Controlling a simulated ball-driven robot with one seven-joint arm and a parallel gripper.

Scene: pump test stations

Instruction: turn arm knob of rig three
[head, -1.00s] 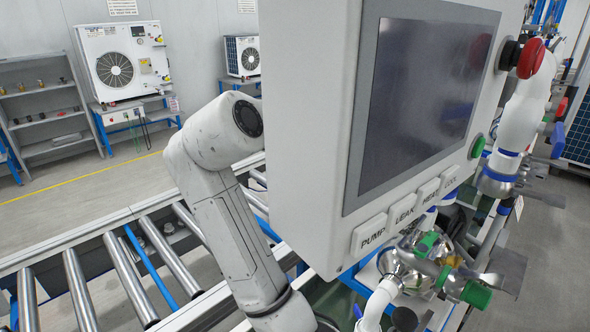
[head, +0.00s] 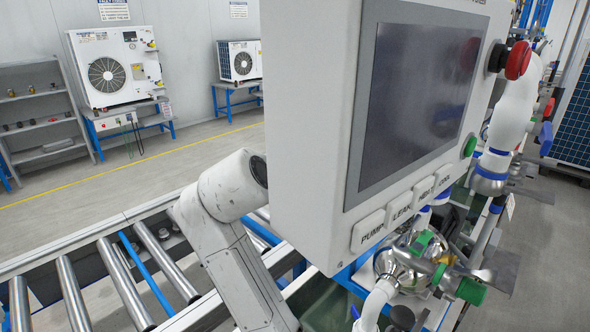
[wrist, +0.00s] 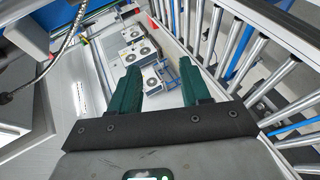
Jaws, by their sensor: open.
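A grey console (head: 306,130) with a dark screen (head: 412,100) fills the middle of the head view. A small mark that looks like a 4 is at its lower corner. A red mushroom button (head: 517,60) and a green button (head: 469,147) sit on its right side. No knob marked "arm" and no rig marked three can be made out. My gripper (wrist: 166,84) is in the wrist view, its two green fingers apart with nothing between them. It is out of sight in the head view, where my arm passes behind the console.
A roller conveyor (head: 108,270) runs along the lower left; its rails also show in the wrist view (wrist: 236,45). Green-handled valves and white pipes (head: 410,268) crowd below the console. Outdoor units (head: 115,68) and a grey shelf (head: 42,118) stand at the back wall, beyond open floor.

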